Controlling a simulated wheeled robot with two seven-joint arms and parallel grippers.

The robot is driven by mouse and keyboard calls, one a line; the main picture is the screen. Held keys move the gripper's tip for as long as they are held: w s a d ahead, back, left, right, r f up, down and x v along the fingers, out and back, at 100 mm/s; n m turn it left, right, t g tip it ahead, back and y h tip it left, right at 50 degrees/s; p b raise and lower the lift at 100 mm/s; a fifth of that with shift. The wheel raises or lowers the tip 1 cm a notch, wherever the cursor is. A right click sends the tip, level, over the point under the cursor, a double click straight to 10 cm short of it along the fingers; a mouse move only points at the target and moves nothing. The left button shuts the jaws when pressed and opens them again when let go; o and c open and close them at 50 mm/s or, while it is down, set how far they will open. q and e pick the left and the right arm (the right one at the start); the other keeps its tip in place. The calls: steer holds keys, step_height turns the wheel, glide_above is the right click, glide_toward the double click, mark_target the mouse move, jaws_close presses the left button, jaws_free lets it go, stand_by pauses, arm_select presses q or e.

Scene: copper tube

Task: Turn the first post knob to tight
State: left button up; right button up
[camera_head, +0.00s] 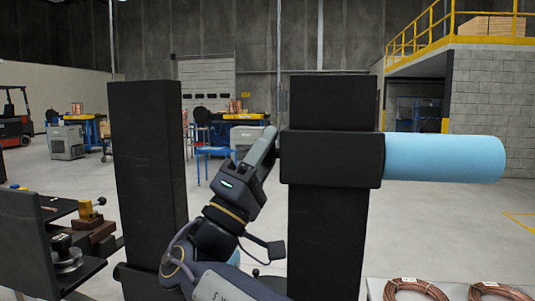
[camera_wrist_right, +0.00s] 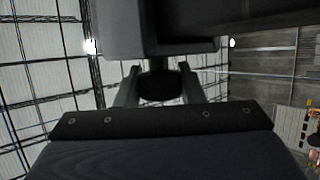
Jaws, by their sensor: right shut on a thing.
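Two black upright posts stand in front of me in the head view, a left post (camera_head: 148,170) and a right post (camera_head: 325,235). A black clamp block (camera_head: 330,160) is on the right post, and a light blue cylinder (camera_head: 445,158) sticks out of it to the right. My right gripper (camera_head: 271,146) is at the block's left side. In the wrist view its two fingers (camera_wrist_right: 157,85) are closed on a dark round knob (camera_wrist_right: 157,84) below the dark block. The knob is mostly hidden in the head view. My left gripper is not in view.
A dark bench (camera_head: 85,270) with a metal fixture stands at the left. Coils of copper tube (camera_head: 415,290) lie on a pale surface at the lower right. A lower block sits on the left post near my right arm. The floor behind is mostly open.

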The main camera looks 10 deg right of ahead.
steer(key=o, duration=1)
steer(key=shift+r, duration=0.1)
steer(key=b+v, duration=0.2)
steer(key=v, duration=0.6)
